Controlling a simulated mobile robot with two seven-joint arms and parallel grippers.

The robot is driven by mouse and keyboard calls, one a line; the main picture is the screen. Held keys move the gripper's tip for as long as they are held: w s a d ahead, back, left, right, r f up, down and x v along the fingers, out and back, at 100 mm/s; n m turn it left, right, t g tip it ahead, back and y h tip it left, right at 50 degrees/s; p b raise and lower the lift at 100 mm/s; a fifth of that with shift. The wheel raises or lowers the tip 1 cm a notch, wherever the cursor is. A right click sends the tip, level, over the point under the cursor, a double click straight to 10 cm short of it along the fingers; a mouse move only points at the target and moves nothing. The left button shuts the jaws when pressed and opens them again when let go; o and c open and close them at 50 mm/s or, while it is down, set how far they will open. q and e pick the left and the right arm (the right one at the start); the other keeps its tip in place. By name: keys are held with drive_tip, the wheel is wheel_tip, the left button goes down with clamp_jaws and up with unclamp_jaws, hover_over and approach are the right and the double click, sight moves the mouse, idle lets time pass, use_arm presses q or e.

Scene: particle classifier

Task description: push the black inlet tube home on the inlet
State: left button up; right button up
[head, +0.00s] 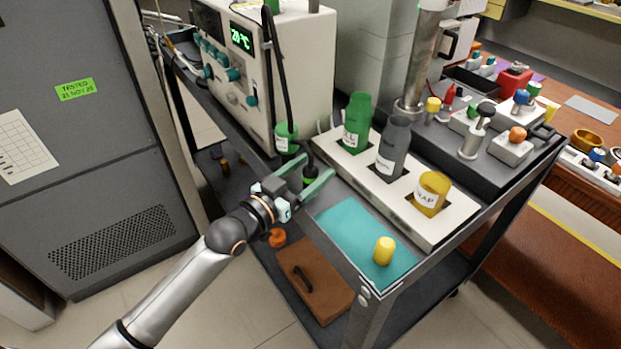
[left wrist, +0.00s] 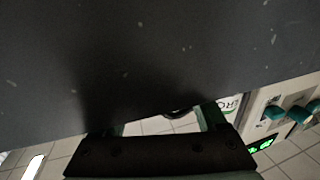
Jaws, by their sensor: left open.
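The black inlet tube (head: 287,85) hangs from the top of the white instrument (head: 262,75). It runs down past a green labelled container (head: 285,138) to a dark end with a green band (head: 310,172). My left gripper (head: 318,165) is open, its two green fingers on either side of that end; I cannot tell whether they touch it. In the left wrist view the fingers (left wrist: 165,120) are spread below a large dark surface, and the tube is not clear there. I cannot make out the inlet or how the tube is seated. My right gripper is not in view.
A white rack (head: 392,195) with green, grey and yellow bottles stands right of the gripper. A teal mat (head: 360,238) with a yellow cap (head: 384,250) lies at the cart's near end. A brown case (head: 315,283) is on the lower shelf. A grey cabinet (head: 85,150) stands left.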

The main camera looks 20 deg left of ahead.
use_arm(q)
clamp_jaws()
idle(0.6)
